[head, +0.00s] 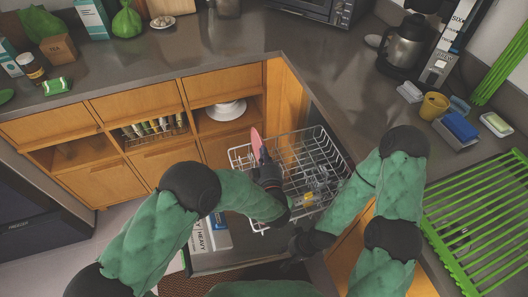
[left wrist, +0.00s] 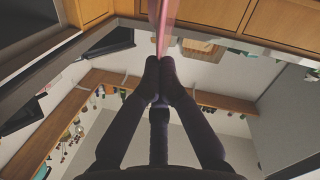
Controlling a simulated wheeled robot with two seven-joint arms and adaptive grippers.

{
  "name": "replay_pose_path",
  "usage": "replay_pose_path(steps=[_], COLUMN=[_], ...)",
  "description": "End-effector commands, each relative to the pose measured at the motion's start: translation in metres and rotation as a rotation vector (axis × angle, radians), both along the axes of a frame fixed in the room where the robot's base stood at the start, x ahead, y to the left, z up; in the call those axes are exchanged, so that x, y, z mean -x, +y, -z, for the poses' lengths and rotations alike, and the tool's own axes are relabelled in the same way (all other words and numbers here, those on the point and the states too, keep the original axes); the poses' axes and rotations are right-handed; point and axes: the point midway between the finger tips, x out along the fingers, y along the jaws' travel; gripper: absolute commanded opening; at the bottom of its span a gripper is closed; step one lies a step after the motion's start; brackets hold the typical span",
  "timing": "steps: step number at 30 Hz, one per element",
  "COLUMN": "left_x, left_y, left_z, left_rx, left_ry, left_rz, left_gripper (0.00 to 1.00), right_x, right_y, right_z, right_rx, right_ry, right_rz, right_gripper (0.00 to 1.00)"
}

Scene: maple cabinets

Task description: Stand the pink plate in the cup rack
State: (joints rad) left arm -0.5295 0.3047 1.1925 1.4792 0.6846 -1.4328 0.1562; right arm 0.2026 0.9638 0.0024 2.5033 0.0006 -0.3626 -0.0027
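The pink plate (head: 256,141) is seen nearly edge-on in the head view, upright, at the left part of the white wire rack (head: 318,133). My left gripper (head: 264,158) is shut on the plate's lower edge. The plate also shows in the left wrist view (left wrist: 163,25), rising from between the closed fingertips of the left gripper (left wrist: 160,68). Whether the plate touches the rack's wires cannot be told. My right gripper (head: 292,253) is low, near the rack's front side; its fingers are dark and too small to read.
A small yellow item (head: 308,198) lies in the rack. A white dish stack (head: 227,110) sits in the open cabinet behind. A coffee maker (head: 405,50), a yellow cup (head: 433,106) and a green drying rack (head: 478,215) stand on the right counter.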

Motion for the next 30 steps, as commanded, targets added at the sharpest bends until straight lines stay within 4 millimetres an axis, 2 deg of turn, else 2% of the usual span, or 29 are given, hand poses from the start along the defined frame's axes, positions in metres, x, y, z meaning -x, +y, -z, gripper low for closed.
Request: replay_pose_path(steps=[2, 15, 30], left_x=[0.000, 0.000, -0.001], left_y=[0.000, 0.000, 0.000], left_z=[0.011, 0.046, 0.052], left_rx=[0.001, 0.000, 0.000], left_ry=[-0.002, -0.002, -0.004], left_rz=[0.000, -0.001, 0.000], left_gripper=[0.00, 0.00, 0.00], right_x=[0.000, 0.000, 0.000], right_y=[0.000, 0.000, 0.000], right_z=[0.010, 0.006, 0.006], right_rx=[0.000, 0.000, 0.000], right_ry=[0.000, 0.000, 0.000], right_rz=[0.000, 0.000, 0.000], right_gripper=[0.40, 0.40, 0.40])
